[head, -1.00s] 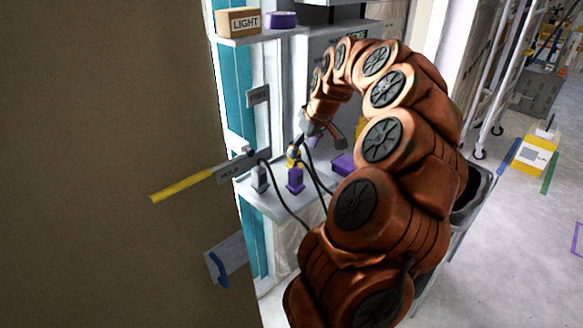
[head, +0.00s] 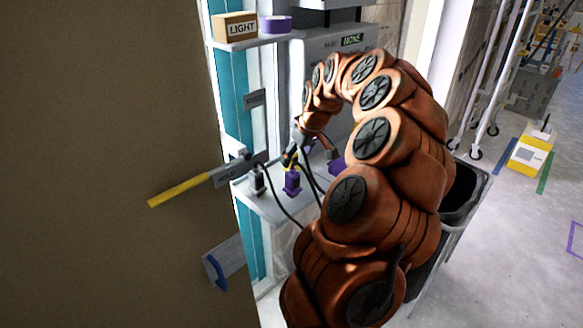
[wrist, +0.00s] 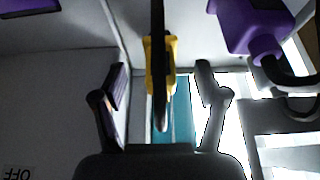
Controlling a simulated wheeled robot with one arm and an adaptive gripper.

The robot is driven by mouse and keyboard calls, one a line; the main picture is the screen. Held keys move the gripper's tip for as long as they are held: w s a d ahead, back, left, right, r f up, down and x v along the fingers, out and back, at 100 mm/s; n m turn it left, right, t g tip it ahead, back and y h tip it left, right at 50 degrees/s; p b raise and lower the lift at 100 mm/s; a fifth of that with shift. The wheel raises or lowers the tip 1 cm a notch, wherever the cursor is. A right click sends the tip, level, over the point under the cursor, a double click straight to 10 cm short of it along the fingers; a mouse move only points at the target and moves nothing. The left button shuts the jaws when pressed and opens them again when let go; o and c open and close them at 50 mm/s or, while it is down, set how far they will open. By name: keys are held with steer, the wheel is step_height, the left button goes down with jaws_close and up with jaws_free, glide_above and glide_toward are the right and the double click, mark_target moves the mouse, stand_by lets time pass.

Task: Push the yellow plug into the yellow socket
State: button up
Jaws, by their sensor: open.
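The yellow plug (wrist: 168,68) is between my two fingers in the wrist view, with a black cable running across it. It also shows as a small yellow patch (head: 288,159) above the purple plug in the head view, partly hidden by my gripper. My gripper (wrist: 160,92) is open, with a finger on each side of the plug and gaps visible on both sides. In the head view my gripper (head: 308,150) is low over the small ledge. I cannot make out the yellow socket; my arm covers part of that area.
A purple plug (head: 292,181) and a grey plug (head: 257,182) stand on the ledge (head: 268,206). A purple block (head: 337,165) is to the right. Black cables hang in front. A brown panel (head: 100,90) fills the left. A yellow-handled lever (head: 180,189) sticks out there.

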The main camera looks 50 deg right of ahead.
mark_target(291, 164)
steer(key=p+x, duration=0.1)
steer(key=x, duration=0.4)
steer(key=shift+r+p, duration=0.1)
steer(key=shift+p, duration=0.2)
steer(key=c, duration=1.2)
steer(key=shift+o, duration=0.2)
step_height(291, 164, up, 10)
steer(key=shift+r+b, duration=0.1)
steer(key=shift+b, duration=0.95)
